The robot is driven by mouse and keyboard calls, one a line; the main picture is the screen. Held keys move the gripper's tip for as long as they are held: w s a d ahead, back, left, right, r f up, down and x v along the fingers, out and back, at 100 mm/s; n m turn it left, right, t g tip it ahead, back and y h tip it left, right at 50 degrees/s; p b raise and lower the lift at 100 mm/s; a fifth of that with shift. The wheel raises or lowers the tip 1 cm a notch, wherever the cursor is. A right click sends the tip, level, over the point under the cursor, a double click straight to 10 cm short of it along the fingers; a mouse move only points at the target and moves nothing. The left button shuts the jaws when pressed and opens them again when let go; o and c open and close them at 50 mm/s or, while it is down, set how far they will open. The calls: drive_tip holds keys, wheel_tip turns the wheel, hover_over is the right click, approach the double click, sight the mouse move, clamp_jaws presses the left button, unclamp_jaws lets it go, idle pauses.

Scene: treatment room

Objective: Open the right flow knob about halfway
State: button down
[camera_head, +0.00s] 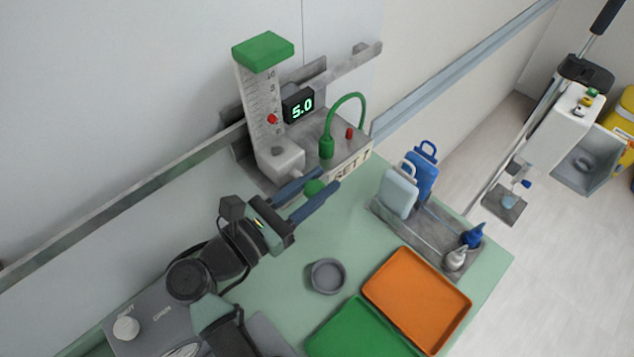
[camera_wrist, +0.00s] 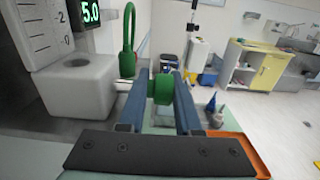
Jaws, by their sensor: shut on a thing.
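The flow meter has a clear scaled tube (camera_head: 258,92) with a green cap, a red ball inside and a grey block (camera_head: 282,160) at its foot. A green round knob (camera_head: 314,187) is in front of the block; it also shows in the wrist view (camera_wrist: 161,89). My gripper (camera_head: 327,177) has its two blue fingers on either side of this knob and is shut on it. The fingers hide part of the knob, and I see no mark telling its turn. A black display (camera_head: 299,105) beside the tube reads 5.0.
A green hose (camera_head: 346,98) and a grey plate stand right of the tube. A grey cup (camera_head: 327,276), an orange tray (camera_head: 417,300) and a green tray (camera_head: 357,331) lie on the table. A white knob (camera_head: 126,327) is at lower left.

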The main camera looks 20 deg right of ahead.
drive_tip(key=shift+s+d+f+b, duration=0.1)
drive_tip(key=shift+f+b, duration=0.35)
drive_tip(key=shift+b, duration=0.55)
drive_tip(key=shift+r+h+b, duration=0.15)
drive_tip(key=shift+h+b, duration=0.35)
drive_tip(key=shift+b, duration=0.3)
drive_tip(key=shift+r, duration=0.15)
